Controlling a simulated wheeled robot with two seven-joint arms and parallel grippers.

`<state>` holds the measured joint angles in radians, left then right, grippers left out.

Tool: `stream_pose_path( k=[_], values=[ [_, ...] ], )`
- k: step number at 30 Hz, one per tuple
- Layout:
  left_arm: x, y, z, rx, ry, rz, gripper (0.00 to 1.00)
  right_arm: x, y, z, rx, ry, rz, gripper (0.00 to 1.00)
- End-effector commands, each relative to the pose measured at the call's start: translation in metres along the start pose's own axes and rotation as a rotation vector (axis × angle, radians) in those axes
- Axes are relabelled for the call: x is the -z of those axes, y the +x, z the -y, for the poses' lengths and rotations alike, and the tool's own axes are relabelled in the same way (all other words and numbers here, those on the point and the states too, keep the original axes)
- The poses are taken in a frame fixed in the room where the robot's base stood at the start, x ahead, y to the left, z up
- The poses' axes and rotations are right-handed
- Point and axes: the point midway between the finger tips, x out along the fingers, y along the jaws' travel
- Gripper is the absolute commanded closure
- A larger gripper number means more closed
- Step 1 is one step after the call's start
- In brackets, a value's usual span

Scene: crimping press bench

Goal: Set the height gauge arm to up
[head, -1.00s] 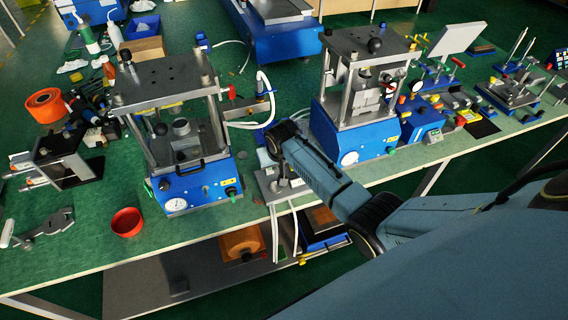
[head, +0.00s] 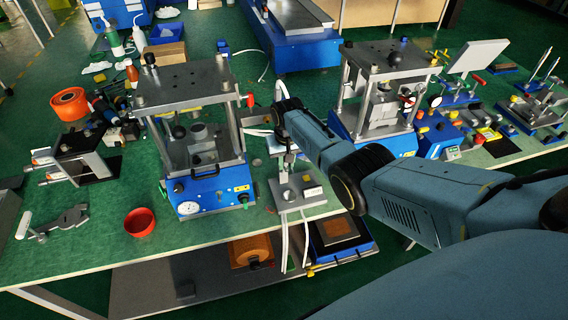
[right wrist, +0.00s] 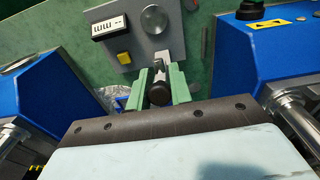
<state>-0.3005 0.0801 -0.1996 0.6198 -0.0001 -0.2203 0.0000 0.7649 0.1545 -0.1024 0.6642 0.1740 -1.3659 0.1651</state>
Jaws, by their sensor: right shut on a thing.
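The height gauge stands between the two blue presses, its grey base (head: 298,192) near the bench's front edge in the head view. In the right wrist view its base (right wrist: 165,45) carries a white display plate, a yellow button and a round grey disc. A short arm with a dark round knob (right wrist: 158,94) points toward the camera. My right gripper (right wrist: 158,88) has its green fingers closed on either side of this knob. In the head view my right wrist covers the upper part of the gauge, so the arm's angle is hard to tell. My left gripper is not in view.
A blue press (head: 208,190) stands close left of the gauge and another (head: 385,135) close right. A red bowl (head: 140,221) and a grey caliper-like tool (head: 60,220) lie at the bench's left. White hoses hang past the front edge. The green top around the bowl is clear.

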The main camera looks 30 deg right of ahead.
Motion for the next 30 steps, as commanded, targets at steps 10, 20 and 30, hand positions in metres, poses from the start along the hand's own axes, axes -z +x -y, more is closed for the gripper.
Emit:
stream_pose_path(
  k=[10,20,30],
  values=[
    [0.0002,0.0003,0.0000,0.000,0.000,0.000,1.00,0.0058,-0.0040,-0.0008,0.002,0.002,-0.018,1.00],
    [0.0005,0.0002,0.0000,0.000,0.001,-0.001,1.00,0.0044,-0.0031,-0.0010,0.001,0.002,-0.013,0.57],
    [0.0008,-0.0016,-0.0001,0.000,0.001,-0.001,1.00,0.0029,-0.0053,-0.0009,0.001,0.001,-0.009,0.57]
  ],
)
